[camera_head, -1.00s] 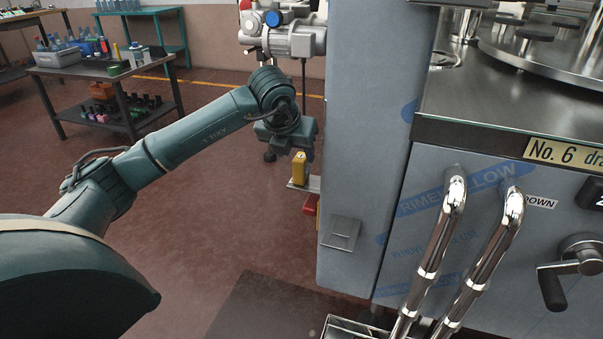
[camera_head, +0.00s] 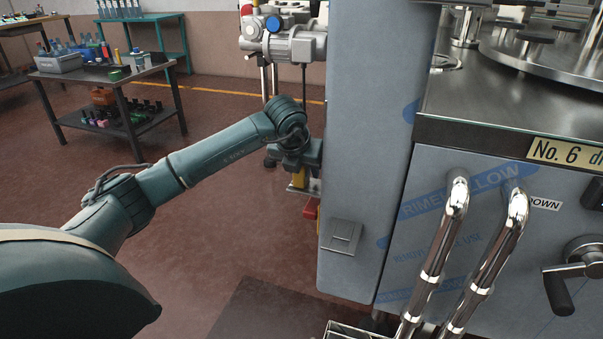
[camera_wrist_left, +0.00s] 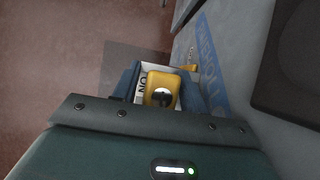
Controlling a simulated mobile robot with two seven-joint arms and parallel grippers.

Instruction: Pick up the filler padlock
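The yellow padlock (camera_head: 299,180) is on a small light metal ledge (camera_head: 313,187) at the left side of the grey machine column. In the left wrist view the padlock (camera_wrist_left: 161,90) is yellow with a dark and white round mark. My left gripper (camera_head: 297,172) is right above it in the head view. In the wrist view its blue fingers (camera_wrist_left: 161,94) stand either side of the padlock, open, with a gap showing on the left. The gripper hides the padlock's upper part in the head view. My right gripper is not in view.
The tall grey column (camera_head: 362,150) stands close to the right of my left gripper. Two shiny pipes (camera_head: 440,250) are at the front right. A bottle-laden shelf table (camera_head: 100,75) stands far left. The floor between is clear.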

